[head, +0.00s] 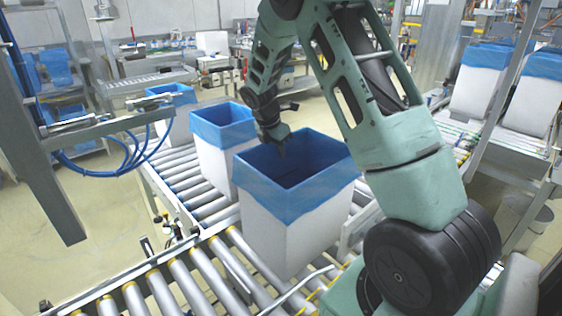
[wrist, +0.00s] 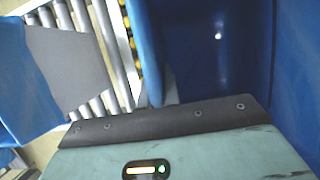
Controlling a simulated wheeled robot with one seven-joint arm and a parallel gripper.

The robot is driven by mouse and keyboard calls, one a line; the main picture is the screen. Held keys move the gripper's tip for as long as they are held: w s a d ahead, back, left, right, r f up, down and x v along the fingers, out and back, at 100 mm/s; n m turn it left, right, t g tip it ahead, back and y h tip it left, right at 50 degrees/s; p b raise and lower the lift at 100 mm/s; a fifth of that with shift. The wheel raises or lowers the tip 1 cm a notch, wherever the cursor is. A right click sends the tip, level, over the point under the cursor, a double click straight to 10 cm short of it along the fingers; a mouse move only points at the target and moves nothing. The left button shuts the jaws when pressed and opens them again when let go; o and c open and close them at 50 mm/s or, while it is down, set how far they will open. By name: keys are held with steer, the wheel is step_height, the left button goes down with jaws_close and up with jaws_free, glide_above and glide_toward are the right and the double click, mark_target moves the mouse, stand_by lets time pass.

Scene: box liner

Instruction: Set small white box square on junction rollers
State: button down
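The nearest white box (head: 290,238), with a blue liner folded over its rim, stands upright where two roller runs meet. Its sides look turned at an angle to the nearby rollers. A second blue-lined white box (head: 212,172) stands close behind it, and a third, smaller-looking one (head: 178,130) is farther back. My gripper (head: 281,150) points down at the far rim of the nearest box. The wrist view shows blue liner (wrist: 220,60) close against my gripper. The fingertips are hidden there, so I cannot tell whether they hold the wall.
Junction rollers (head: 185,285) lie bare at the lower left. A bent metal rail (head: 300,285) runs in front of the nearest box. A metal post with blue hoses (head: 125,160) stands at left. More lined boxes (head: 478,85) stand on the right conveyor.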

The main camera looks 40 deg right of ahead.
mark_target(280, 159)
steer(key=shift+f, duration=1.7)
steer(key=c, duration=1.6)
jaws_free()
steer(key=v, duration=1.2)
steer(key=shift+b, duration=0.35)
